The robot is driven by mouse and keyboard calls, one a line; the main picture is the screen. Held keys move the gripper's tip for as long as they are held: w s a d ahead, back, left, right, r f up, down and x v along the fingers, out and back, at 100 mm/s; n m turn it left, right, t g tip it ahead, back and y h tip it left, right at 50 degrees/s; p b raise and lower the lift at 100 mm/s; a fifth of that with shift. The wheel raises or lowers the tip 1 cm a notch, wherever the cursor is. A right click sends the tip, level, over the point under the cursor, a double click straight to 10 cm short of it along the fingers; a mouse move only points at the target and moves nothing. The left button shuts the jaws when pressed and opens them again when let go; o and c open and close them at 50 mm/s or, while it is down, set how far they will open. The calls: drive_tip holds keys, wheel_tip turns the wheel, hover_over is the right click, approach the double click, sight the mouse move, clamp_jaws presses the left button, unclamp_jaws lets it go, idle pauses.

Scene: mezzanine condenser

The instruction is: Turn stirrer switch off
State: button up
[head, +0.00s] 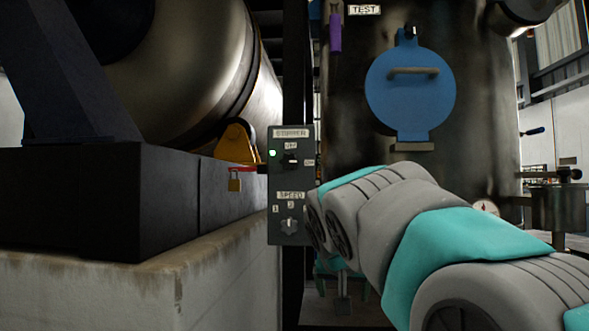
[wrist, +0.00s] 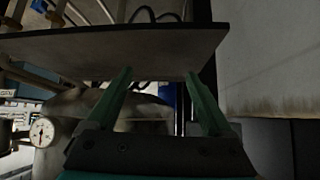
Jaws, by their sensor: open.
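The dark grey control box (head: 291,180) labelled STIRRER stands in the middle of the head view. The stirrer switch (head: 290,160) is a small dark knob in its upper half, below an OFF label, with another label to its right. A green lamp (head: 272,153) glows left of the switch. My gripper (wrist: 160,74) is open and empty in the wrist view, with two green fingers apart. A flat grey plate (wrist: 110,52) lies just past the fingertips; I cannot tell whether it is the box. My arm hides the gripper's fingers in the head view.
A SPEED knob (head: 289,225) sits lower on the same box. A large tank with a blue hatch (head: 410,95) stands behind my arm. A gauge (wrist: 42,131) shows in the wrist view.

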drive_tip(key=w+a+r+m+t+b, duration=0.1)
drive_tip(key=w+a+r+m+t, duration=0.2)
drive_tip(key=r, duration=0.4)
drive_tip(key=w+a+r+t+b, duration=0.1)
drive_tip(key=w+a+r+t, duration=0.15)
drive_tip(key=a+r, duration=0.35)
drive_tip(key=m+t+b, duration=0.2)
drive_tip(key=m+t, duration=0.1)
drive_tip(key=m, duration=0.1)
approach(288, 160)
drive_tip(key=w, duration=0.3)
drive_tip(key=shift+y, duration=0.3)
drive_tip(key=w+p, duration=0.1)
drive_tip(key=w, duration=0.1)
drive_tip(key=w+p, duration=0.3)
drive_tip(key=w, duration=0.2)
drive_tip(key=shift+d+p, duration=0.35)
drive_tip(key=shift+w+f, duration=0.2)
drive_tip(key=shift+w, duration=0.4)
clamp_jaws()
drive_tip(key=shift+d, duration=0.1)
